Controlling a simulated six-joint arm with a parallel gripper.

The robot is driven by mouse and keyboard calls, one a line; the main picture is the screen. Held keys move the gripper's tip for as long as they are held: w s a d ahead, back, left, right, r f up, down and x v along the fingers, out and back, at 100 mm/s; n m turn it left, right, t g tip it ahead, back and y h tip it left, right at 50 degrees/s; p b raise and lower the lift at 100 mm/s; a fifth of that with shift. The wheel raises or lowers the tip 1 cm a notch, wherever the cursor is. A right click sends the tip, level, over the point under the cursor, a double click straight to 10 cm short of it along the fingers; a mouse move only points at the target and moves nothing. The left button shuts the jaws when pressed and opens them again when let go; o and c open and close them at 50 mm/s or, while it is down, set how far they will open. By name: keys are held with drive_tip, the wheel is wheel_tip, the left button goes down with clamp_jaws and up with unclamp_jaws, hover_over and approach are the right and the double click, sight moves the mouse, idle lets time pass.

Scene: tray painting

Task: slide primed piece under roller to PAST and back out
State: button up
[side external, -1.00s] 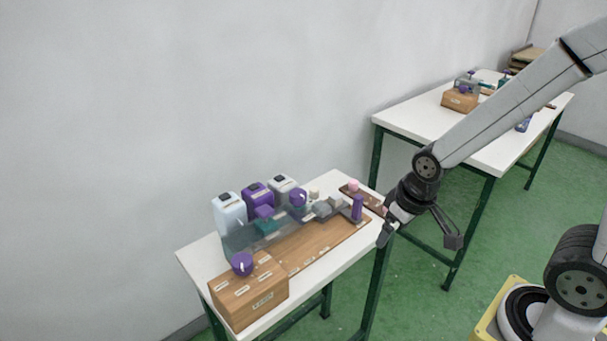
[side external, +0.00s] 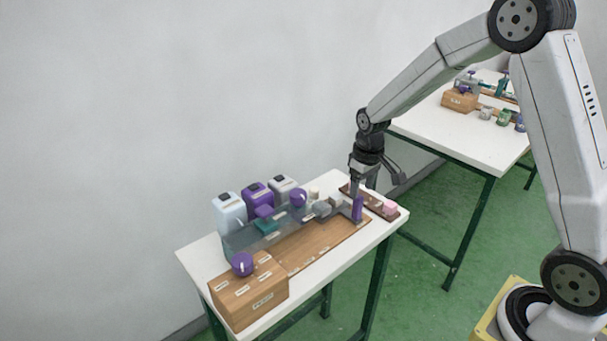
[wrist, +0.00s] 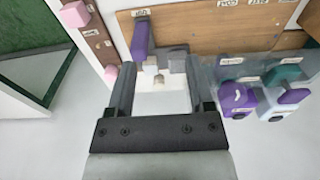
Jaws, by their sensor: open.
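My gripper (side external: 362,188) points down at the far right end of the near table, by the purple upright handle (side external: 357,208). In the wrist view my gripper (wrist: 159,68) is open, its fingers wide apart with nothing held. Between and beyond the fingers sit a small pale block (wrist: 150,64), a beige knob (wrist: 159,80) and a grey block (wrist: 177,60); the purple handle (wrist: 141,40) stands just beyond. Pink blocks (wrist: 75,14) (wrist: 111,73) lie on a brown strip (wrist: 92,40); one pink block (side external: 390,207) shows in the side view. I cannot tell which piece is primed, and the roller is not clearly made out.
The wooden board (side external: 310,243) has labels along its edge and a clear panel behind it. A wooden box (side external: 250,293) with a purple knob (side external: 242,263) stands at the front left. Several bottles (side external: 257,196) line the back. A second table (side external: 440,125) stands behind.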

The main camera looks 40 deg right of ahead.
sight(359, 197)
drive_tip(key=shift+g, duration=0.3)
drive_tip(key=w+d, duration=0.1)
drive_tip(key=w+d+f, duration=0.2)
drive_tip(key=shift+w+d, duration=0.1)
drive_tip(key=shift+d, duration=0.15)
drive_tip(key=shift+f, duration=0.1)
drive_tip(key=shift+f, duration=3.75)
clamp_jaws()
